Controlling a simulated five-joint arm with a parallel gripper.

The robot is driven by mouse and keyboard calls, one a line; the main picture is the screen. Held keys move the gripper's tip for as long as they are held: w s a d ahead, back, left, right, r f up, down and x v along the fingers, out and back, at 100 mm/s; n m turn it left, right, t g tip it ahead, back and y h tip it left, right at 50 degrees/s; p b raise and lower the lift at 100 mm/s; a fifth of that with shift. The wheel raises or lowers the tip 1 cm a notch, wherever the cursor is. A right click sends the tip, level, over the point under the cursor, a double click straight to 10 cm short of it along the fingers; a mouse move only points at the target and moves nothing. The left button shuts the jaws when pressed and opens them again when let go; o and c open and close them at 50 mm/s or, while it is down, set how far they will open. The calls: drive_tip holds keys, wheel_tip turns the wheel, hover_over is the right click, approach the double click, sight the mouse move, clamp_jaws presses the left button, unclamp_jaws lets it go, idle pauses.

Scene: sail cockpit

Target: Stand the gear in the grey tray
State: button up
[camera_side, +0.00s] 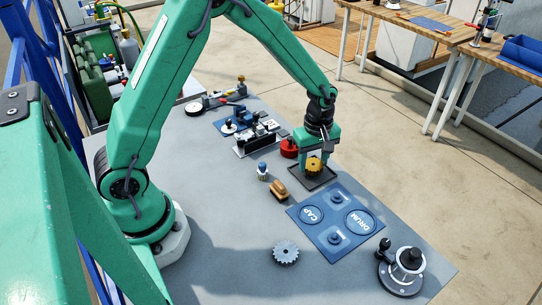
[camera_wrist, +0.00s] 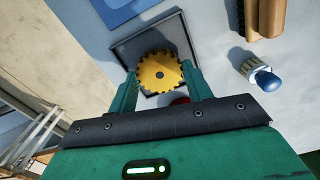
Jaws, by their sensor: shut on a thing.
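A yellow toothed gear (camera_side: 314,164) is between the fingers of my gripper (camera_side: 316,160), which is shut on it. In the wrist view the gear (camera_wrist: 163,72) shows its round face and centre hole, with a finger of my gripper (camera_wrist: 163,84) on each side. The grey tray (camera_side: 322,182) lies below the gear on the table. In the wrist view the tray's dark rim (camera_wrist: 122,48) shows around and behind the gear. I cannot tell whether the gear touches the tray floor.
A blue board (camera_side: 336,222) marked CAP and DRUM lies in front of the tray. A red round part (camera_side: 289,148), a brown block (camera_side: 280,190) and a blue-topped brush (camera_side: 262,171) stand to its left. A silver gear (camera_side: 286,252) and a winch-like drum (camera_side: 405,268) are nearer the front.

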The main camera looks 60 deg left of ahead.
sight(313, 164)
drive_tip(key=shift+f, duration=0.35)
drive_tip(key=o, duration=0.8)
drive_tip(key=shift+r, duration=0.1)
drive_tip(key=shift+r, duration=5.4)
drive_tip(key=shift+r, duration=0.1)
